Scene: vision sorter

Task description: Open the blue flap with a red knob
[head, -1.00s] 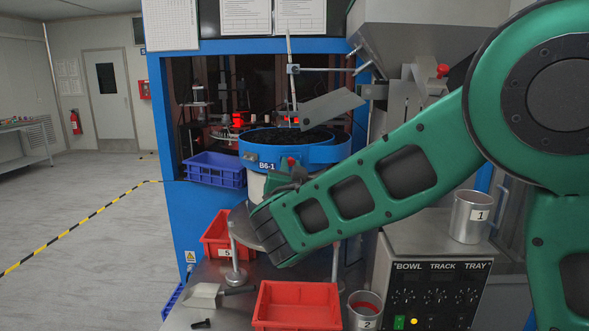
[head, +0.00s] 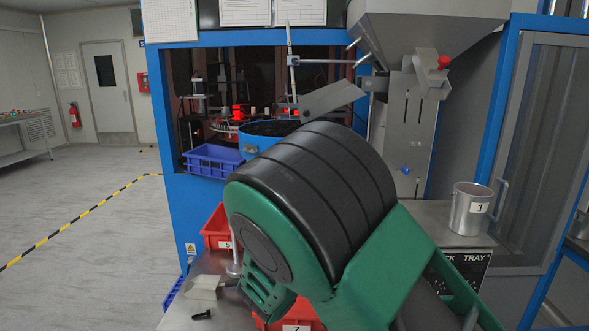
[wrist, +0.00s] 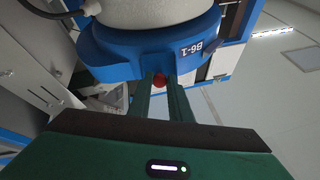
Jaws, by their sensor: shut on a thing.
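In the wrist view, my gripper (wrist: 161,98) is shut on a red knob (wrist: 159,80) at the front of the blue bowl body (wrist: 145,50) labelled B6-1. The blue wall around the knob looks flush, and I cannot make out the flap's edges or tell whether it is open. In the head view, only the upper left of the blue bowl (head: 250,143), filled with dark parts, shows. My large arm link hides the knob, the label and my gripper there.
A blue bin (head: 212,161) stands left of the bowl. Red bins (head: 217,232) are below, partly hidden by my arm. A steel hopper (head: 425,25) with another red knob (head: 444,62) is at right. A metal mug (head: 468,210) marked 1 stands on the control box.

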